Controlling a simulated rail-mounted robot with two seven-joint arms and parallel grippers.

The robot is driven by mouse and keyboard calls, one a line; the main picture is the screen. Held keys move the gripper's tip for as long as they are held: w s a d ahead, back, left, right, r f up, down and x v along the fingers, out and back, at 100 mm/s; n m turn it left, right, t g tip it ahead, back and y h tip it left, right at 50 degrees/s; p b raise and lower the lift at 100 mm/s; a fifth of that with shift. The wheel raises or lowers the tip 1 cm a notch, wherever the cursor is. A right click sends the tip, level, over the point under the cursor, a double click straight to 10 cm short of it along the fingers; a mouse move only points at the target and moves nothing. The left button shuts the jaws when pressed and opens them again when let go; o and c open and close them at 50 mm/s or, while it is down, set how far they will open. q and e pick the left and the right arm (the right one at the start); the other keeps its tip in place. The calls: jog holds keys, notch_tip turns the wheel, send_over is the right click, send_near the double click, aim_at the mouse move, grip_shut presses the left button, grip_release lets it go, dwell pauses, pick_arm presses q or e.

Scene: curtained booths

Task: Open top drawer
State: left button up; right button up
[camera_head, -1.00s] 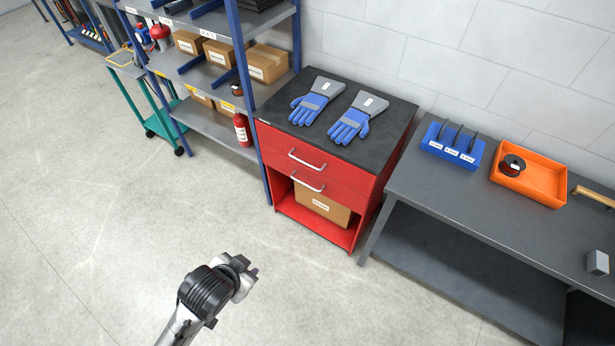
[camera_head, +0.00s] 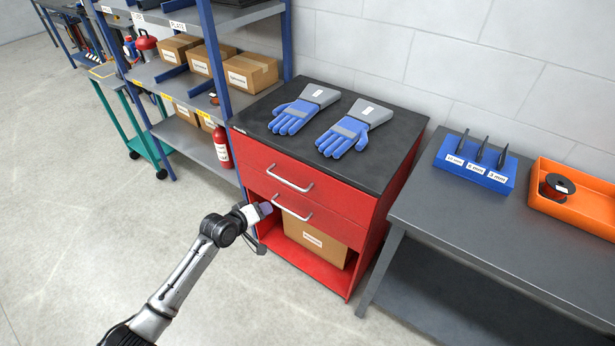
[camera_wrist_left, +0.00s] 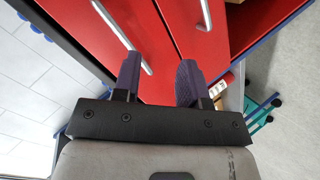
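The red cabinet's top drawer (camera_head: 335,188) is shut, with a silver bar handle (camera_head: 290,181). That handle also shows in the left wrist view (camera_wrist_left: 121,32), its near end appearing between the fingers. I cannot tell whether they touch it. The lower drawer (camera_head: 335,226) is shut too, with its own handle (camera_head: 292,209). My left gripper (camera_head: 266,208) is in front of the cabinet's left side, overlapping the lower drawer in the head view. In the left wrist view its two dark fingers (camera_wrist_left: 160,78) are apart, with nothing gripped. My right gripper is out of view.
Blue and grey gloves (camera_head: 345,133) lie on the black cabinet top (camera_head: 258,118). A cardboard box (camera_head: 312,238) sits in the open bay below. A shelf rack with a fire extinguisher (camera_head: 222,147) stands left, a grey workbench (camera_head: 440,215) right. The floor in front is clear.

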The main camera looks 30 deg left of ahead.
aim_at(287, 183)
pick_arm(q)
jog(key=w+n+t+b, duration=0.1)
jog(key=w+n+b, duration=0.1)
jog(key=w, duration=0.2)
jog(key=w+n+t+b, duration=0.1)
jog(key=w+n+b, duration=0.1)
jog(key=w, duration=0.3)
jog(key=w+n+t+b, duration=0.1)
jog(key=w+n, duration=0.2)
jog(key=w, duration=0.2)
jog(key=shift+r+n+b, duration=0.2)
jog(key=shift+n+b, duration=0.1)
jog(key=shift+b, duration=0.1)
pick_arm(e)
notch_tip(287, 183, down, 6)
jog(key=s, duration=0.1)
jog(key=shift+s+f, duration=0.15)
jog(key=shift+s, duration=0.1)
pick_arm(q)
grip_shut()
